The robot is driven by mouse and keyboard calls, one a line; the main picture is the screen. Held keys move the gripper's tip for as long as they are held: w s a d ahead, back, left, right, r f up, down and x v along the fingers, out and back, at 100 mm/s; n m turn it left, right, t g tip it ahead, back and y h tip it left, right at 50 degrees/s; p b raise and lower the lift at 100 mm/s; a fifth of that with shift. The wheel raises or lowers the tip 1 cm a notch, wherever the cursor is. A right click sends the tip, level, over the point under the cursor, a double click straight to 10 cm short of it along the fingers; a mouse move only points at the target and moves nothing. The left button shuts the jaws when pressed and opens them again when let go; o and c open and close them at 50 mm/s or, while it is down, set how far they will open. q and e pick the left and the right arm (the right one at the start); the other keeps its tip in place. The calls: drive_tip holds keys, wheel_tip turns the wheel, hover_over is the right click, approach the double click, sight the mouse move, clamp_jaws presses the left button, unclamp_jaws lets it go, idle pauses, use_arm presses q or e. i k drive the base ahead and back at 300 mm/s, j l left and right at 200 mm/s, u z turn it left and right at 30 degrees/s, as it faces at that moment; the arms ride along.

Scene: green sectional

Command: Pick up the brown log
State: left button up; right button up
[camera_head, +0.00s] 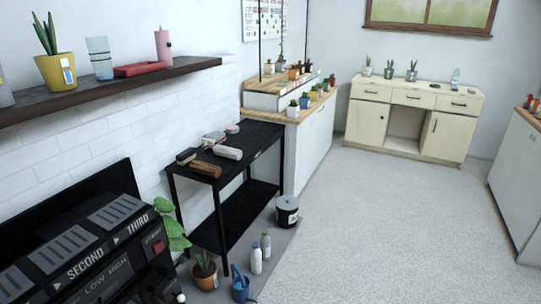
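The brown log (205,169) lies on the top of a black two-tier table (262,134) against the left wall, near the table's front left corner. A dark block (186,156) lies just behind it to the left, and a pale, whitish log-like piece (228,152) lies to its right. Small pinkish and reddish things sit farther back on the same top. Neither of my grippers shows in the head view.
A large black appliance (90,245) fills the lower left. A potted plant (204,272), a blue watering can (241,285), bottles (256,258) and a black bucket (287,210) stand around the table. The pale floor (380,225) to the right is clear.

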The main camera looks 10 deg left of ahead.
sight(211, 170)
drive_tip(key=i+l+z, duration=0.35)
drive_tip(key=i, duration=0.5)
drive_tip(key=i+z, duration=0.35)
drive_tip(key=i, duration=0.45)
drive_tip(key=i+u, duration=0.45)
drive_tip(key=i+l+u, duration=0.15)
drive_tip(key=i+u, duration=0.25)
drive_tip(key=i, duration=0.2)
drive_tip(key=i+l+u, duration=0.3)
drive_tip(key=i+u, duration=0.15)
